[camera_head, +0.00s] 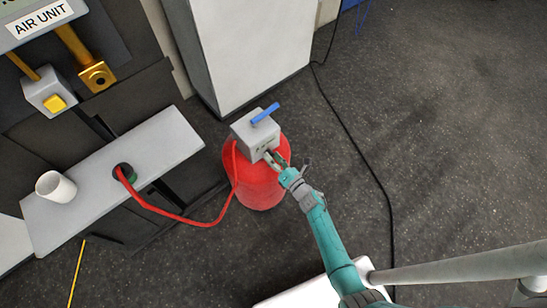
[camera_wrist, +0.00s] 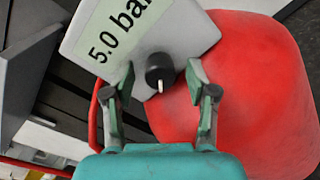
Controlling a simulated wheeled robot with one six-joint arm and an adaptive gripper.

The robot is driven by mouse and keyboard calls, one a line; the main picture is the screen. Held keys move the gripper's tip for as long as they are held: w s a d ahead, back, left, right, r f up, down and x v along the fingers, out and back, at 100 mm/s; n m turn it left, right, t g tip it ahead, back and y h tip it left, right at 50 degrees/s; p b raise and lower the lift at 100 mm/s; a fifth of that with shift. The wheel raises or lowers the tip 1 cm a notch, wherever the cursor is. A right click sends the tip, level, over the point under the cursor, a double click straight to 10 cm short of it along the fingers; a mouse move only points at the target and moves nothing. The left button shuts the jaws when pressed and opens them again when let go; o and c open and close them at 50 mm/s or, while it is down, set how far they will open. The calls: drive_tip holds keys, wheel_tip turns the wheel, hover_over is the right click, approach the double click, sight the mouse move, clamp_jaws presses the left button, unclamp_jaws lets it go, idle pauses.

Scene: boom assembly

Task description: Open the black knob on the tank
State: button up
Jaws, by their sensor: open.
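The red tank (camera_head: 258,186) stands on the floor with a grey box (camera_head: 250,141) on its top. In the wrist view the box (camera_wrist: 88,28) carries a green "5.0 bar" label, and the black knob (camera_wrist: 159,68) with a white pointer mark sits at its lower edge. My gripper (camera_wrist: 161,75) is open, with one finger on each side of the knob; I cannot tell whether either finger touches it. In the head view my gripper (camera_head: 273,160) reaches the front of the box and hides the knob. The red tank also fills the right of the wrist view (camera_wrist: 262,85).
A blue handle (camera_head: 265,113) sticks up on the box. A red hose (camera_head: 185,219) runs from the box to a grey shelf (camera_head: 75,200) with a white cup (camera_head: 56,187). A white cabinet (camera_head: 245,45) stands behind. The dark floor at the right is open, crossed by a black cable (camera_head: 352,150).

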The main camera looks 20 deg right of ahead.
clamp_jaws()
